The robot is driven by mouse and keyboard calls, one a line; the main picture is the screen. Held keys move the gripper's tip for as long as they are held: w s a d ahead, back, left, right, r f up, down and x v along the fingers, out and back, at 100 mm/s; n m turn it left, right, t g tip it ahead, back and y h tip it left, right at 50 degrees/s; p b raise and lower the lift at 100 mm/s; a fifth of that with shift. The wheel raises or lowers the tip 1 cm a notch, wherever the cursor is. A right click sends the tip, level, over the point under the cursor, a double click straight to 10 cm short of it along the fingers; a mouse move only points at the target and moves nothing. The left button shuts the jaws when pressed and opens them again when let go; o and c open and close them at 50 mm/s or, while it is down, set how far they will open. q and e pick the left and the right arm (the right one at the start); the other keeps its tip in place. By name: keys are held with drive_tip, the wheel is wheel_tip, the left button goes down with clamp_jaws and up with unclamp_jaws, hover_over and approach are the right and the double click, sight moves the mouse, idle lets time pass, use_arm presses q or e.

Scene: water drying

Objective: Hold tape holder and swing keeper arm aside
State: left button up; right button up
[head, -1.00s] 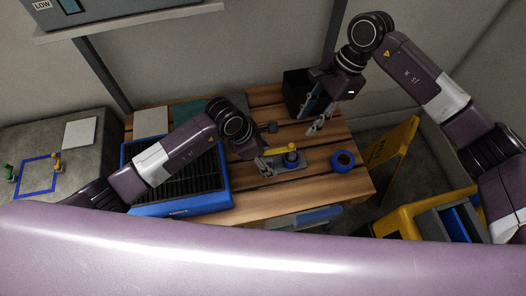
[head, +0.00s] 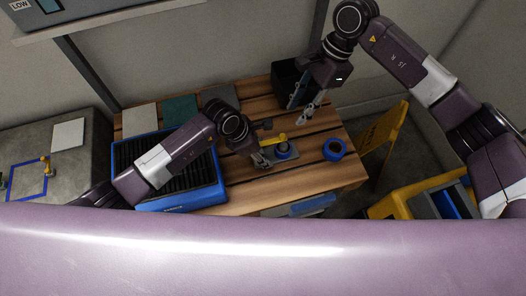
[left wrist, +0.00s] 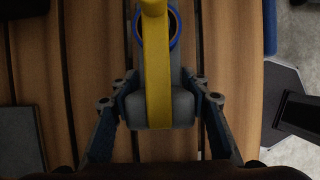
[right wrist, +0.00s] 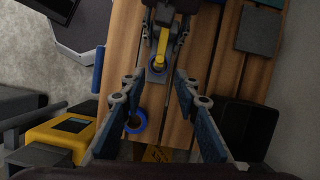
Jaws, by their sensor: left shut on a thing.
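The tape holder (head: 285,153) is a grey base on the wooden table, with a blue-rimmed core and a yellow keeper arm (head: 274,141) lying over it. In the left wrist view the yellow keeper arm (left wrist: 156,70) runs lengthwise over the grey holder body (left wrist: 181,108). My left gripper (head: 262,162) is shut on the holder's near end, one finger on each side. My right gripper (head: 305,112) is open and empty, above the table beyond the holder. In the right wrist view the keeper arm (right wrist: 161,46) and holder lie ahead between the right gripper's (right wrist: 152,90) spread fingers.
A blue tape roll (head: 334,149) lies right of the holder. A blue slotted crate (head: 178,204) stands at left, and a black bin (head: 287,78) at the back. A yellow folding sign (head: 382,136) stands beyond the table's right edge.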

sight(283, 135)
drive_tip(key=s+d+r+m+t, duration=0.15)
drive_tip(key=s+m+t, duration=0.25)
drive_tip(key=m, duration=0.6)
drive_tip(key=shift+m, duration=0.3)
drive_tip(key=x, duration=0.7)
drive_tip(key=a+x, duration=0.1)
drive_tip(key=x, duration=0.3)
drive_tip(key=shift+s+a+f, duration=0.1)
drive_tip(key=shift+f, duration=0.05)
clamp_jaws()
